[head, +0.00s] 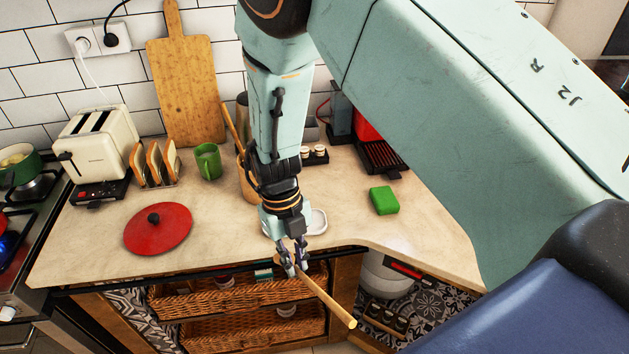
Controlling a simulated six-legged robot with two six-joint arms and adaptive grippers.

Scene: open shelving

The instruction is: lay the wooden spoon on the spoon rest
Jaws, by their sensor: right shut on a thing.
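My right gripper (293,269) is shut on the wooden spoon (330,304). The spoon slants down to the right in the picture, in front of the counter's front edge, with baskets behind it. Its far part near the fingers is partly hidden by the gripper. A small white dish, which looks like the spoon rest (318,222), sits on the counter just behind and to the right of the gripper. The gripper and wrist hide its left part. The spoon is apart from it. My left gripper is not in view.
A red lid (170,230) lies on the counter (228,221) at left. A toaster (98,145), toast rack (155,165) and green mug (208,162) stand behind it. Wicker baskets (220,300) sit below. The counter right of the lid is clear.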

